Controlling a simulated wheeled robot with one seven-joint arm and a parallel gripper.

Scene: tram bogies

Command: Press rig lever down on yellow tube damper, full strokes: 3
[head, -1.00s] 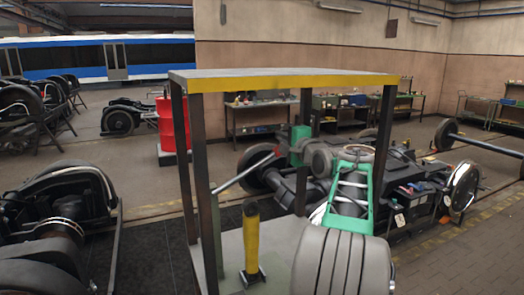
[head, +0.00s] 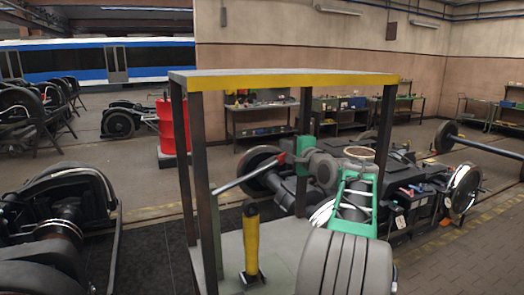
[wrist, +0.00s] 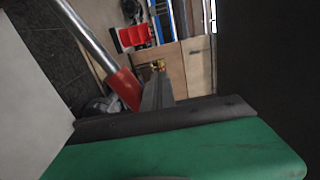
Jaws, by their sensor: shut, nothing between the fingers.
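The damper, a yellow tube (head: 252,245) with a dark top, stands upright on the rig's pale base plate, inside the frame. The rig lever, a grey rod (head: 245,177) with a red grip (head: 282,159), slopes up to the right from the frame's post. In the wrist view the lever rod (wrist: 90,35) and red grip (wrist: 124,88) show close by. My green gripper (head: 294,157) is shut and empty, right at the red grip. The shut fingers (wrist: 157,95) also show in the wrist view beside the grip. Whether they touch it is hard to tell.
The rig's frame has a yellow-edged top (head: 285,82) and dark posts (head: 190,180) around the lever. A bogie (head: 400,190) stands behind my arm. A red drum (head: 172,127) stands behind left. Bogie parts (head: 65,225) lie at the left. Workbenches line the back wall.

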